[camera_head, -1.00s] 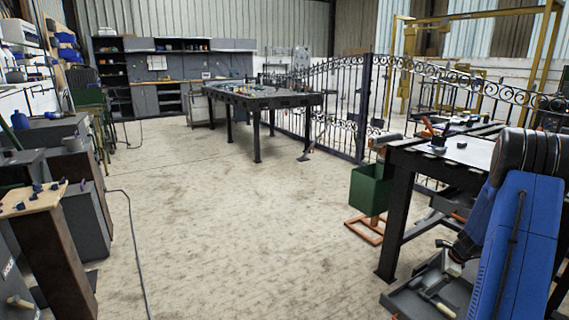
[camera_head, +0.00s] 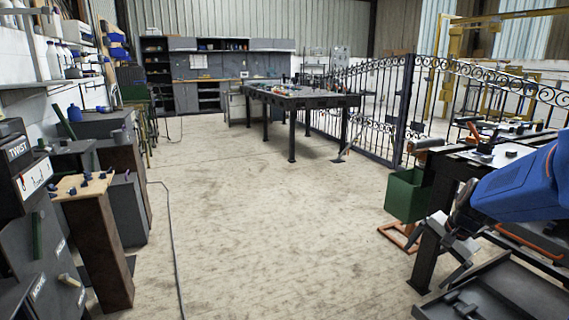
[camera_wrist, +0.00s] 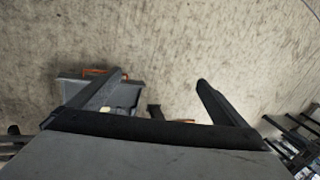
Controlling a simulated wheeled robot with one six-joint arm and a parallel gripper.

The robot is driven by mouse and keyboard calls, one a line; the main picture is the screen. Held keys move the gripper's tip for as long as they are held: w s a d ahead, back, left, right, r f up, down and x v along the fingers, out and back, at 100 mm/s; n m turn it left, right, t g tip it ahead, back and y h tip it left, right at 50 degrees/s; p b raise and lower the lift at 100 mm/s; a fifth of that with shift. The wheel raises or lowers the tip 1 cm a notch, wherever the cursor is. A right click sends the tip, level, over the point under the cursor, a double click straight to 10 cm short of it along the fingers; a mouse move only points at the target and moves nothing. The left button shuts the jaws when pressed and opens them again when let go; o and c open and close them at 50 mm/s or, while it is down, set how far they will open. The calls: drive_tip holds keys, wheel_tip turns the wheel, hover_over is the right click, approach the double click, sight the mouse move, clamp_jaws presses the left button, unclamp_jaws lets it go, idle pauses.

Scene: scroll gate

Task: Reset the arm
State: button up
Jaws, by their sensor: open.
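My gripper (camera_head: 440,252) is at the lower right in the head view, at the end of my blue arm. It hangs beside the dark workbench (camera_head: 425,245), above a dark tray. In the wrist view my gripper (camera_wrist: 158,84) has its two dark fingers spread wide apart. Nothing is held between them. Below them show the concrete floor and a grey box-like thing (camera_wrist: 128,98) with orange parts around it, partly hidden by the left finger.
A green bin (camera_head: 405,196) on an orange stand is left of the workbench. A dark tray (camera_head: 500,300) lies low at right. A wrought-iron gate (camera_head: 385,105) and a metal table (camera_head: 300,98) stand farther back. Cabinets (camera_head: 125,215) line the left. The middle floor is clear.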

drive_tip(key=s+a+r+n, duration=0.1)
drive_tip(key=s+a+n, duration=0.3)
drive_tip(key=s, duration=0.4)
drive_tip(key=s+a+r+n+h, duration=0.1)
drive_tip(key=s+a+n, duration=0.3)
drive_tip(key=s, duration=0.4)
drive_tip(key=s+a+r+n+t, duration=0.1)
drive_tip(key=s+a+r+n, duration=0.2)
drive_tip(key=s, duration=0.6)
drive_tip(key=shift+a+r+n+h, duration=0.2)
drive_tip(key=shift+a+n+h, duration=0.1)
drive_tip(key=shift+a+n, duration=0.25)
